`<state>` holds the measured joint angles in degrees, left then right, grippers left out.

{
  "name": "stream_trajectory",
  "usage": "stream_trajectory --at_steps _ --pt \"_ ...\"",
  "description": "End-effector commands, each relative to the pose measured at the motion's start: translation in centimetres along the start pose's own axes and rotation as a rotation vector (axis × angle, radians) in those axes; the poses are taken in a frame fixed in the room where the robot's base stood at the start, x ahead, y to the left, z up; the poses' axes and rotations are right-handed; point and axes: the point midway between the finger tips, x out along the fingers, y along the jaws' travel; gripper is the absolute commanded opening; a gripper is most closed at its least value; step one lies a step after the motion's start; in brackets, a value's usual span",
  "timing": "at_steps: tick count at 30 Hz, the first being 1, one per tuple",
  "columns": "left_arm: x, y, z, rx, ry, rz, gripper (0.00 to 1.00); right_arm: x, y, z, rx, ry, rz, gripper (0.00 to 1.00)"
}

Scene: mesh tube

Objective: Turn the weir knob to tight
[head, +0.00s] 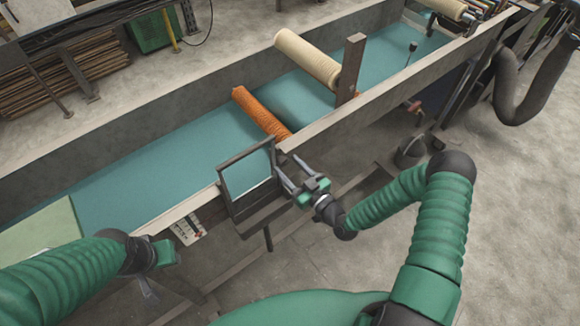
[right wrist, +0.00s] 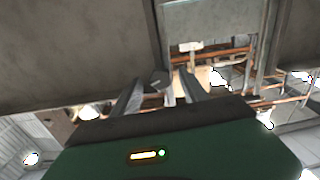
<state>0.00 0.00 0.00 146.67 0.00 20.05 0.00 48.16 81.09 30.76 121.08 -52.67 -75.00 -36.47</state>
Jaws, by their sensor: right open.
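A dark square frame with a pale panel (head: 248,174), which looks like the weir, stands at the near wall of the water channel. My right gripper (head: 290,170) is open just right of this frame, with its fingers pointing toward the wall. In the right wrist view its two fingers (right wrist: 161,90) are apart, and a small grey piece (right wrist: 158,79) shows between their tips. It may be the weir knob; I cannot tell if the fingers touch it. The knob is not clear in the head view. My left gripper (head: 149,288) hangs at the lower left, apart from the frame.
The channel holds blue-green water (head: 150,168). An orange roller (head: 261,113) and a cream roller (head: 307,60) lie across it, beside an upright brown post (head: 350,69). A thick dark hose (head: 520,95) hangs at the right. The concrete floor (head: 500,215) at the right is open.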

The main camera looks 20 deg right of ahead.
Motion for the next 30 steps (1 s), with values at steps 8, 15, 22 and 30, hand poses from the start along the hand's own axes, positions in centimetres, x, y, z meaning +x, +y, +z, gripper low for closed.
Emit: stream_trajectory --at_steps 8,15,22,30 --pt "0.01 0.0 0.0 0.0 0.0 0.0 0.36 -0.07 0.04 0.0 0.0 0.0 0.0 0.31" --pt "0.01 0.0 0.01 0.0 0.0 0.0 0.36 -0.08 0.06 0.01 -0.001 0.0 0.001 0.0" --pt "0.03 0.0 0.01 0.0 0.0 0.0 0.36 -0.08 0.09 0.01 0.005 0.0 0.002 0.0" --pt "0.27 0.0 0.07 0.0 0.0 0.0 0.36 -0.08 0.11 0.04 0.084 0.001 0.002 0.0"
